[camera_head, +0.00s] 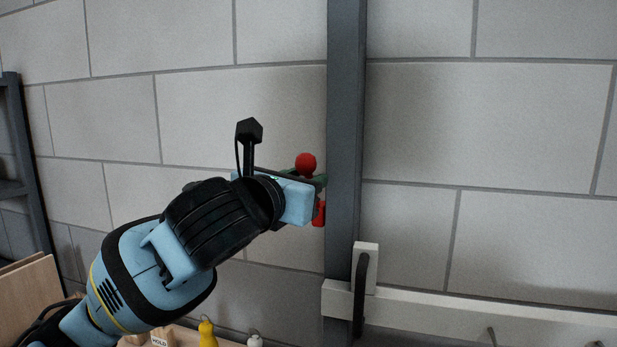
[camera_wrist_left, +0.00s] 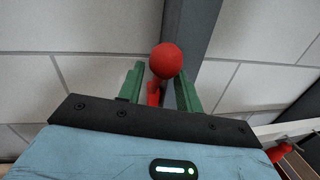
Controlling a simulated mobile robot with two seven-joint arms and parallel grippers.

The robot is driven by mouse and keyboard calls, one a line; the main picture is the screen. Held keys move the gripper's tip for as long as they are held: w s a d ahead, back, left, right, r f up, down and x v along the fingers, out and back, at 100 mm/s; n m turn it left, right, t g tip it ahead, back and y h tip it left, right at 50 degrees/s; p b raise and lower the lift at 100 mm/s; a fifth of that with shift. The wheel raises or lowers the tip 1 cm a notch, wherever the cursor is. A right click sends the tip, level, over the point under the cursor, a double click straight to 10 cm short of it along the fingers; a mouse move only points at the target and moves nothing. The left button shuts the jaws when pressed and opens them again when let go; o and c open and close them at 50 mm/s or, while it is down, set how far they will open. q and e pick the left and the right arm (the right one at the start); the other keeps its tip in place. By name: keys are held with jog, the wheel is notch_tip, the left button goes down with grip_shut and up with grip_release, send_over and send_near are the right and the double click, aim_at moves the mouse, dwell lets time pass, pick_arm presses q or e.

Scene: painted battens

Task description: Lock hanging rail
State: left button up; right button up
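A red ball knob (camera_head: 305,163) on a red lever sits beside the grey upright post (camera_head: 345,120). In the left wrist view the knob (camera_wrist_left: 167,61) stands between my green fingertips, with the red lever (camera_wrist_left: 153,95) below it. My left gripper (camera_head: 308,182) reaches in from the left. Its fingers (camera_wrist_left: 160,88) are apart on either side of the lever, with gaps visible, so it looks open. The gripper body hides part of the lever in the head view. A white rail (camera_head: 490,317) runs right from the post, with a dark handle (camera_head: 360,290) at its left end. My right gripper is not in view.
A block wall (camera_head: 420,120) stands behind. A yellow bottle-like item (camera_head: 207,334) and a white one (camera_head: 255,341) are at the bottom, near a tag reading HOLD (camera_head: 159,342). A dark rack (camera_head: 15,150) stands at far left.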

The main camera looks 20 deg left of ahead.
pick_arm(q)
jog(key=shift+w+d, duration=0.15)
jog(key=shift+w, duration=0.9)
grip_shut()
jog(key=shift+r, duration=0.1)
